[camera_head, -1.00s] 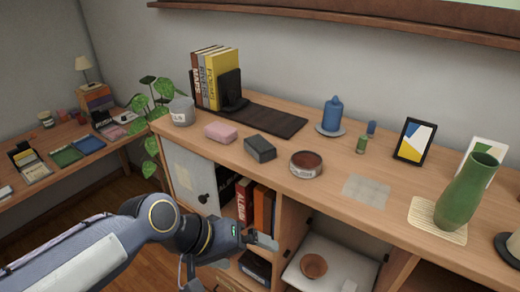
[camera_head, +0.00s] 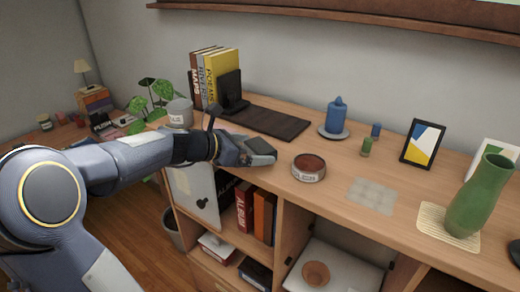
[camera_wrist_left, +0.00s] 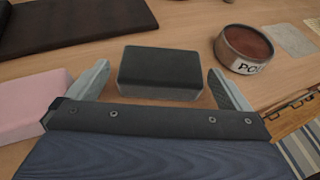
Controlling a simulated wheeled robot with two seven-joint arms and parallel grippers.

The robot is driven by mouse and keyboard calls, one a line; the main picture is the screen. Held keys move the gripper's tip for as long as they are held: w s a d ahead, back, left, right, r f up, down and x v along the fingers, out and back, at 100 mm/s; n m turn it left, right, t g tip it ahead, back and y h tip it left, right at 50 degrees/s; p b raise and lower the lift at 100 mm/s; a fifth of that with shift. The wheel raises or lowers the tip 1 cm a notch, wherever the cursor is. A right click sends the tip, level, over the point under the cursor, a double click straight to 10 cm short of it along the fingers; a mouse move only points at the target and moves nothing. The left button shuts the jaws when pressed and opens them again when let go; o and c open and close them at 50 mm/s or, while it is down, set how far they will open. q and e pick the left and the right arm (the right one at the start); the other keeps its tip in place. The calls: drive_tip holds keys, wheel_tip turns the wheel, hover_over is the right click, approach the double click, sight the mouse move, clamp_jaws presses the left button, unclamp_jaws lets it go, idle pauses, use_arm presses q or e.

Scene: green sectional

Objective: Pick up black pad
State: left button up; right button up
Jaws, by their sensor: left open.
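The black pad (camera_head: 263,146), a small dark rounded block, lies on the wooden cabinet top, partly hidden by my gripper in the head view. My left gripper (camera_head: 254,153) is at the pad, low over the cabinet top. In the left wrist view the pad (camera_wrist_left: 160,72) lies ahead of the palm, with one open finger towards each side. Gaps show between the pad and both fingers. My right gripper is not in view.
A pink block (camera_wrist_left: 30,102) lies close to the left finger. A round reddish-brown tin (camera_head: 308,167) stands right of the pad. Behind are a long dark mat (camera_head: 270,122) and upright books (camera_head: 220,75).

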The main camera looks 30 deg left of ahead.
use_arm(q)
drive_tip(key=x, duration=0.2)
drive_tip(key=shift+w+d+f, duration=0.2)
drive_tip(key=shift+w, duration=0.05)
drive_tip(key=c, duration=1)
drive_tip(key=shift+o, duration=0.2)
drive_tip(key=shift+r, duration=0.1)
